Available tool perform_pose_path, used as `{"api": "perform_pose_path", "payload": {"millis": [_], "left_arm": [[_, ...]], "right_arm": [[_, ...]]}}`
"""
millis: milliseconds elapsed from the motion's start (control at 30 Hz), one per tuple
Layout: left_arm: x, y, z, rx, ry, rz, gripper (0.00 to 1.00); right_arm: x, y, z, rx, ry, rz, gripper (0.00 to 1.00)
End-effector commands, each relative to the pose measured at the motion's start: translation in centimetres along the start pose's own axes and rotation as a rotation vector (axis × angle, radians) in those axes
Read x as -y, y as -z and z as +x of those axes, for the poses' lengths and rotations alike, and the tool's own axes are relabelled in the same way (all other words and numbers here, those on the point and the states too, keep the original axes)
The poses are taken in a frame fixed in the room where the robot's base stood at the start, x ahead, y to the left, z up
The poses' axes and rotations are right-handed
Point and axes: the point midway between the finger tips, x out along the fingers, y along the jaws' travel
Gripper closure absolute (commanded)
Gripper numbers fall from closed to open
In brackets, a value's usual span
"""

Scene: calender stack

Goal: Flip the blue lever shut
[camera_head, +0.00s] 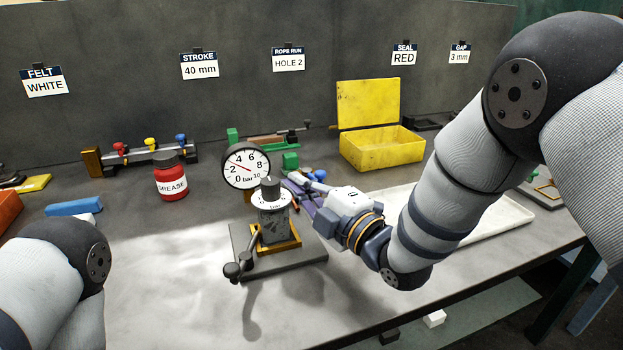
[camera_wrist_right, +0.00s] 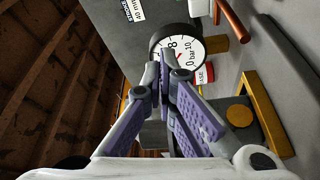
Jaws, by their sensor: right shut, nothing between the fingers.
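The blue lever (camera_head: 181,139) is a small blue-tipped handle at the right end of a dark valve block (camera_head: 150,155) at the back left. Red (camera_head: 119,147) and yellow (camera_head: 150,143) levers stand on the same block. The blue lever is too small for me to tell its exact angle. My right gripper (camera_head: 287,183) is right of the block, apart from the lever, behind the grey post and near the gauge. Its fingertips are together and empty in the right wrist view (camera_wrist_right: 165,62). My left arm shows at the lower left, but its gripper is out of view.
A red grease jar (camera_head: 170,177) stands in front of the block. A round pressure gauge (camera_head: 246,165) and a grey post fixture (camera_head: 274,215) with a black handle stand between block and right gripper. A yellow open box (camera_head: 382,150) is at the back.

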Motion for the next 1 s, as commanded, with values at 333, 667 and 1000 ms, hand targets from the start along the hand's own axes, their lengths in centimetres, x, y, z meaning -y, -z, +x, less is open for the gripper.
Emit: {"api": "perform_pose_path", "payload": {"millis": [333, 667, 1000], "left_arm": [[0.0, -0.4, 0.6, 0.019, 0.001, 0.000, 0.60], [0.0, -0.4, 0.6, 0.019, 0.001, 0.000, 0.60], [0.1, -0.8, 1.3, 0.040, 0.002, 0.000, 0.60]], "right_arm": [[0.0, -3.1, 1.5, 0.002, 0.000, 0.001, 1.00], [0.0, -3.8, 1.2, 0.001, 0.000, 0.000, 1.00], [0.2, -4.7, 1.4, -0.017, 0.008, 0.004, 1.00]]}}
